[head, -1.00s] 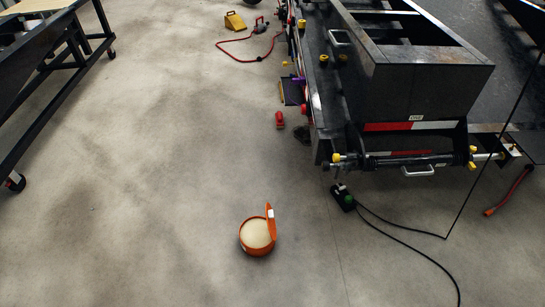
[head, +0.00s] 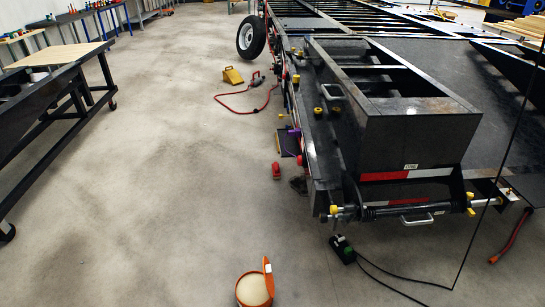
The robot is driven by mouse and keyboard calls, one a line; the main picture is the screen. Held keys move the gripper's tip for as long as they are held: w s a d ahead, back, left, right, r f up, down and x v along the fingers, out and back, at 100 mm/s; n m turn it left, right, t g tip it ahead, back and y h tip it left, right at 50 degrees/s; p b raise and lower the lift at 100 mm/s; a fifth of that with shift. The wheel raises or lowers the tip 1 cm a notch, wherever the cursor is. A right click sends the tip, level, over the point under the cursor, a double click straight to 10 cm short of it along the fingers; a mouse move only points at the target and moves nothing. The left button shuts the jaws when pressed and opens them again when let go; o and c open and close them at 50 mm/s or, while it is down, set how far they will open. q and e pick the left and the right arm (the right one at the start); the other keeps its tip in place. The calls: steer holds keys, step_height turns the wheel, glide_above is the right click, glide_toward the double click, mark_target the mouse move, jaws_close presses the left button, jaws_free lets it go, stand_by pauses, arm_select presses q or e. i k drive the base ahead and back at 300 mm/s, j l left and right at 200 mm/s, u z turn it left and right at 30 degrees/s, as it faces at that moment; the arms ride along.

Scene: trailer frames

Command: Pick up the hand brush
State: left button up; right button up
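I cannot make out a hand brush with certainty. A small dark, rough-looking item (head: 298,184) lies on the floor against the trailer's left side; it is too small to identify. A flat dark item with a yellow edge and purple on it (head: 289,142) is beside the trailer just beyond. A small red item (head: 276,171) stands on the floor to the left of the dark one. Neither of my grippers is in view.
The black trailer frame (head: 420,130) fills the right side. An orange round tub with raised lid (head: 253,290) stands at the front. A yellow chock (head: 233,76) and red hose (head: 243,108) lie farther back. Open floor (head: 160,190) spreads left.

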mark_target(276, 169)
steer(key=i+j+u, duration=0.4)
steer(key=j, duration=0.25)
steer(key=i+j+u, duration=0.45)
steer(key=i+j, duration=0.2)
steer(key=i, duration=0.2)
steer(key=i+j, duration=0.2)
steer(key=i, duration=0.2)
steer(key=i+j, duration=0.15)
steer(key=i, duration=0.25)
steer(key=i+l+z, duration=0.15)
steer(key=i+z, duration=0.25)
steer(key=i, duration=0.15)
steer(key=i+z, duration=0.35)
steer(key=i, duration=0.25)
steer(key=i+j+z, duration=0.15)
steer(key=i+z, duration=0.25)
steer(key=i, duration=0.15)
